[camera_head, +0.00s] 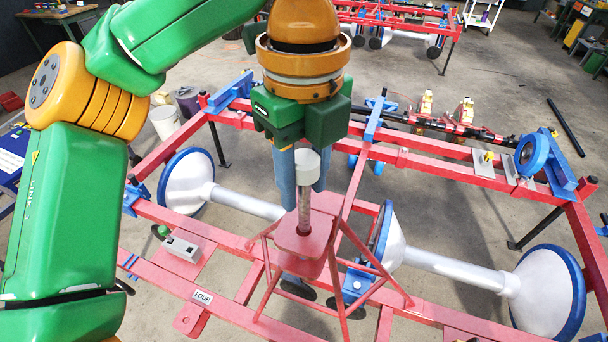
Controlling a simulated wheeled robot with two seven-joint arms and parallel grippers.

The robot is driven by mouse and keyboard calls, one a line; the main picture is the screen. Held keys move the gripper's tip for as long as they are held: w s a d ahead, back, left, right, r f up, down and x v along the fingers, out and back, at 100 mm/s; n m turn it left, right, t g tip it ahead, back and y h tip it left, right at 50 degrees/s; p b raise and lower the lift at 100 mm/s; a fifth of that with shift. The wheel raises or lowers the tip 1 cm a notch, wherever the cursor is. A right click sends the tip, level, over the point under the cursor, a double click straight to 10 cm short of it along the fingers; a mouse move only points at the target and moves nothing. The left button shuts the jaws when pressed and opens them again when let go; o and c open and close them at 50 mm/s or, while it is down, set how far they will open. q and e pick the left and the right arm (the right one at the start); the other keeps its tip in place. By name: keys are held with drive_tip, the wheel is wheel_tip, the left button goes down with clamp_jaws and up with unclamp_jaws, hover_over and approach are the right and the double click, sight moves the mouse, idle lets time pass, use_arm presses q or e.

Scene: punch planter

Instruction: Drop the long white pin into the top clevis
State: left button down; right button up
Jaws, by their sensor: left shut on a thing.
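My left gripper (308,183) comes in from the top with its two blue fingers pointing down. It is shut on the long pin, whose white head (307,161) shows between the fingers. The pin's thin shaft (304,205) runs down, roughly upright, to the red plate at the top of the A-shaped mast (308,258), where the top clevis appears to be. The shaft's lower end meets the plate in the picture. I cannot tell whether it is inside a hole or just above or in front of it. My right gripper is not in view.
A red frame (210,225) with white, blue-rimmed wheels (555,290) spreads around the mast. A grey box with a green button (182,249) sits on the left beam near a FOUR label (202,297). A white bucket (165,122) stands behind at left.

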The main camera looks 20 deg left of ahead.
sight(303, 217)
use_arm(q)
drive_tip(key=shift+f+b, duration=2)
drive_tip(key=shift+f, duration=1.4)
drive_tip(key=shift+r+p, duration=1.6)
drive_tip(key=shift+p, duration=0.65)
drive_tip(key=shift+f+b, duration=0.9)
drive_tip(key=shift+f, duration=0.75)
drive_tip(key=shift+r, duration=0.1)
